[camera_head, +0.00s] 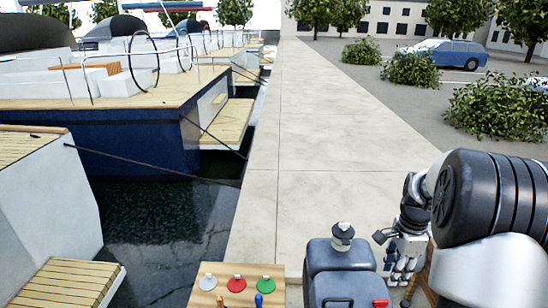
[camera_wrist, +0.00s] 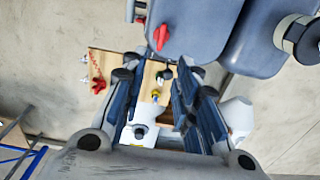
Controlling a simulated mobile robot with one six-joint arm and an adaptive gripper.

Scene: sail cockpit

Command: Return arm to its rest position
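My arm shows at the right of the head view, bent, with a black ribbed joint and pale links. My gripper (camera_head: 402,268) hangs low at its left, just right of the blue-grey tank. In the wrist view the two dark fingers of my gripper (camera_wrist: 160,82) stand apart with a gap between them. I see nothing held between them. The blue-grey tank (camera_wrist: 195,25) lies beyond the fingertips in that view; I cannot tell if anything touches it.
The tank (camera_head: 338,262) has a grey cap and a red part. Left of it is a wooden board (camera_head: 212,270) with white, red and green discs. A paved quay (camera_head: 320,130) runs ahead, clear. Water and moored boats (camera_head: 130,130) lie left; bushes (camera_head: 505,108) stand right.

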